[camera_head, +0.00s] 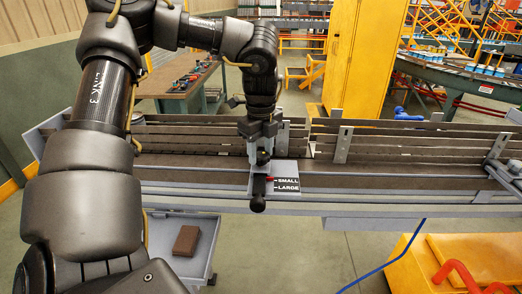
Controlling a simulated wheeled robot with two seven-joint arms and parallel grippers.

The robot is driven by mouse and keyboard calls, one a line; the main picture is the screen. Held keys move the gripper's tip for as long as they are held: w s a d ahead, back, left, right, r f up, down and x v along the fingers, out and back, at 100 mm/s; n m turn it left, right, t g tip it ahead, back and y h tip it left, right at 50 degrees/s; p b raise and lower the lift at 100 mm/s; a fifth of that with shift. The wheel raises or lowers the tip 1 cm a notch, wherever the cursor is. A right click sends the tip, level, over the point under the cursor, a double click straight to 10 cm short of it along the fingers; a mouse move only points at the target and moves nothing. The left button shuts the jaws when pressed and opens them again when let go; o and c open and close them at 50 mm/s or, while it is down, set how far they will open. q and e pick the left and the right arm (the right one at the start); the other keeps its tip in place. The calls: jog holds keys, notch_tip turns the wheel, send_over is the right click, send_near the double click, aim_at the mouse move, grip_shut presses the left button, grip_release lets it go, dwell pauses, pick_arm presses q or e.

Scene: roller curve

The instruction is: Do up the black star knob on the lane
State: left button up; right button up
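The lane (400,182) runs across the view as a long dark bed with rails. My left gripper (262,158) points down at its front edge, left of a plate (287,184) marked SMALL and LARGE. A black part with a rounded end (258,204) sticks out towards me just below the gripper. I cannot tell for sure whether this is the star knob, and its upper end is partly hidden by the gripper. A small red mark (269,179) shows beside it. The fingers are too small to tell whether they are open or grip anything. My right gripper is not in view.
Upright metal brackets (343,144) stand along the lane's rails. A grey tray (158,238) with a brown block (187,240) sits below on the left. A yellow cabinet (363,60) stands behind. A yellow object (480,258) is at the lower right.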

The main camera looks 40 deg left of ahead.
pick_arm(q)
jog(key=shift+c, duration=0.8)
